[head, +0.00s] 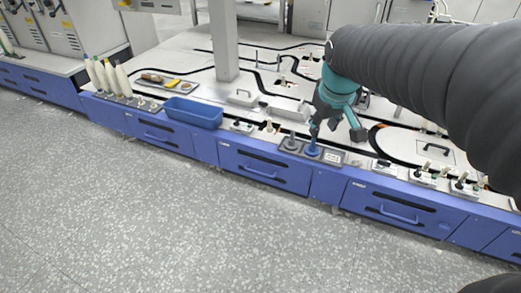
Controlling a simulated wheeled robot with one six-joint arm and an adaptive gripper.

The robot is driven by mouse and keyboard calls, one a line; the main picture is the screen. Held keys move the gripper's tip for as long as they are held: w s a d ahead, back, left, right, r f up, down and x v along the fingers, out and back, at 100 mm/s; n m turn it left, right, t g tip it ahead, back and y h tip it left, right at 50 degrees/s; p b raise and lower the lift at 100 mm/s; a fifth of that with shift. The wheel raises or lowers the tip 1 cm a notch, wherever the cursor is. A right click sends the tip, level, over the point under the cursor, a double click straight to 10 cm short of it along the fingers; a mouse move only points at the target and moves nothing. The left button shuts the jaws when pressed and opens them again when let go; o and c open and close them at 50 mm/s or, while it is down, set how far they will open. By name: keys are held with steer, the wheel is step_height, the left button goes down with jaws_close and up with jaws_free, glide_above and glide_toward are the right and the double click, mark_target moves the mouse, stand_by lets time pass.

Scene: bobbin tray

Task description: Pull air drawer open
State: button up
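Several blue drawers with bar handles line the front of the long machine. One is at the left (160,134), one in the middle (262,170), and one at the right (400,212). All look flush with the front. Small labels on the fronts are too small to read, so I cannot tell which is the air drawer. My gripper (336,129), teal and dark, hangs over the machine top above the right end of the middle section. Its fingers look spread apart, with nothing visible between them. It is apart from the drawer handles, close to a blue knob (313,148).
A blue tray (191,112) and several white bobbins (108,76) stand on the top at left. Small knobs and a grey panel (333,156) line the front edge. A white post (224,40) rises behind. The speckled floor (150,220) in front is clear.

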steer(key=w+a+f+n+g+b, duration=0.1)
steer(key=w+a+f+n, duration=0.1)
steer(key=w+a+f, duration=0.45)
steer(key=w+a+f+n+b, duration=0.2)
steer(key=w+a+f+n, duration=0.1)
steer(key=w+f, duration=0.6)
steer(key=w+a+f+n+g+b, duration=0.1)
steer(key=w+a+f+n, duration=0.1)
steer(key=w+a+f, duration=0.35)
steer(key=w+a+f+b, duration=0.1)
steer(key=w+f, duration=0.1)
steer(key=f, duration=0.7)
steer(key=w+a+f+n+b, duration=0.1)
steer(key=w+f, duration=0.2)
steer(key=f, duration=0.6)
steer(key=w+a+f+n+b, duration=0.1)
steer(key=w+f, duration=0.2)
steer(key=f, duration=0.6)
steer(key=shift+w+h, duration=0.1)
steer(key=shift+h, duration=0.3)
steer(key=shift+r, duration=0.1)
jaws_close()
